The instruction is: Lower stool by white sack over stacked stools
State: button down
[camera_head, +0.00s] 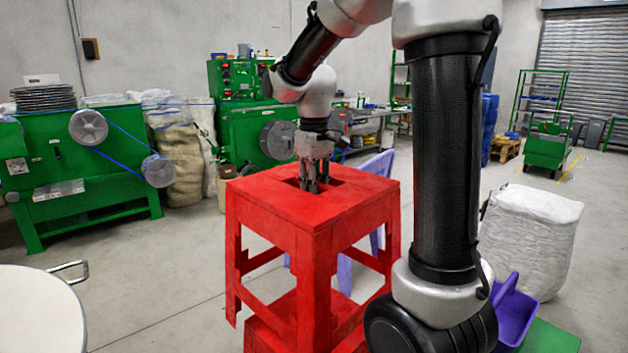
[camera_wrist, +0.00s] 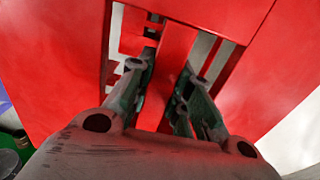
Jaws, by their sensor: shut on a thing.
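A red stool (camera_head: 275,205) stands upright in the centre of the head view, with a slotted seat. My gripper (camera_head: 314,187) points down into the seat slot. In the wrist view the fingers of my gripper (camera_wrist: 166,80) are shut on the bar in the middle of the red seat (camera_wrist: 55,60). More red parts (camera_head: 262,338) show beneath and between its legs, apparently from stacked stools; the lower picture edge cuts them off, and contact cannot be told. The white sack (camera_head: 530,240) stands on the floor to the right, behind my arm.
A purple bin (camera_head: 514,315) and a green surface (camera_head: 548,338) lie near the sack. A pale round table (camera_head: 38,310) is at the left. A lilac chair (camera_head: 377,165) stands behind the stool. Green machines (camera_head: 80,165) line the back left. Floor at the left middle is clear.

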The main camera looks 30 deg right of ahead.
jog(key=shift+f, duration=2.2)
notch_tip(320, 180, down, 12)
dwell(0.4)
notch_tip(320, 180, down, 14)
dwell(1.9)
jog(key=shift+f, duration=2.1)
